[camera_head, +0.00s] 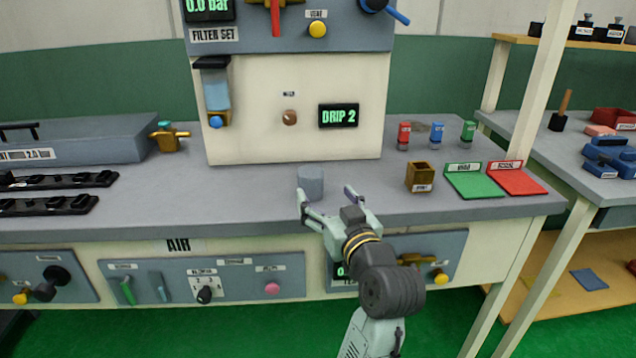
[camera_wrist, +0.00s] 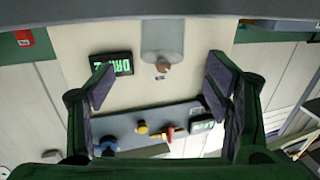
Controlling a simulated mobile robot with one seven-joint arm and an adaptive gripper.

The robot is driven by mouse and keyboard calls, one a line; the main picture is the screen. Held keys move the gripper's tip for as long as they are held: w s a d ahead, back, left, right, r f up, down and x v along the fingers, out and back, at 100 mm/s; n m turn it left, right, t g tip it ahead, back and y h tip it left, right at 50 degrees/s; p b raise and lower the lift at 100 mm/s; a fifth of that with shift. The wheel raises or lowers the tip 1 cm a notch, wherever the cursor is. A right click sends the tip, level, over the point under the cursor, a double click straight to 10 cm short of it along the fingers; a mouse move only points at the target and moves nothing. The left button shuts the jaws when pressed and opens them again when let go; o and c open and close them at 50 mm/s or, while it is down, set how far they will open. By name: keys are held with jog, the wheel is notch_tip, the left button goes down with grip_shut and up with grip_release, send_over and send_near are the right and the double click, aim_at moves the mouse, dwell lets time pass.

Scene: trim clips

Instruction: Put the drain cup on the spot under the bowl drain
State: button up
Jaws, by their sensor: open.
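The drain cup (camera_head: 311,182) is a small grey, see-through cup standing upright on the bench, in front of the pale panel. In the upside-down wrist view the drain cup (camera_wrist: 162,38) shows just beyond the fingertips, roughly centred between them. My gripper (camera_head: 327,194) is open and empty, its fingers pointing at the cup; in the head view the left fingertip is close to it. Contact cannot be told. The wrist view also shows my gripper (camera_wrist: 158,77) with its fingers wide apart. The clear blue bowl (camera_head: 216,88), with a blue drain knob (camera_head: 215,121), hangs at the panel's left. No marked spot is distinguishable below it.
The bench top (camera_head: 250,205) is clear between the cup and the area below the bowl. A brown box (camera_head: 420,177), a green tray (camera_head: 476,181) and a red tray (camera_head: 517,180) lie to the right. A brass valve (camera_head: 168,139) and black rails (camera_head: 48,204) are left.

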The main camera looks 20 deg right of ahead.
aim_at(315, 182)
jog(key=w+p, duration=0.2)
jog(key=w, duration=0.6)
jog(key=shift+w+a+r+p, duration=0.1)
jog(key=shift+w+r+p, duration=0.05)
jog(key=shift+w+p, duration=0.2)
jog(key=shift+w, duration=0.35)
jog(key=shift+c, duration=0.2)
jog(key=c, duration=1.3)
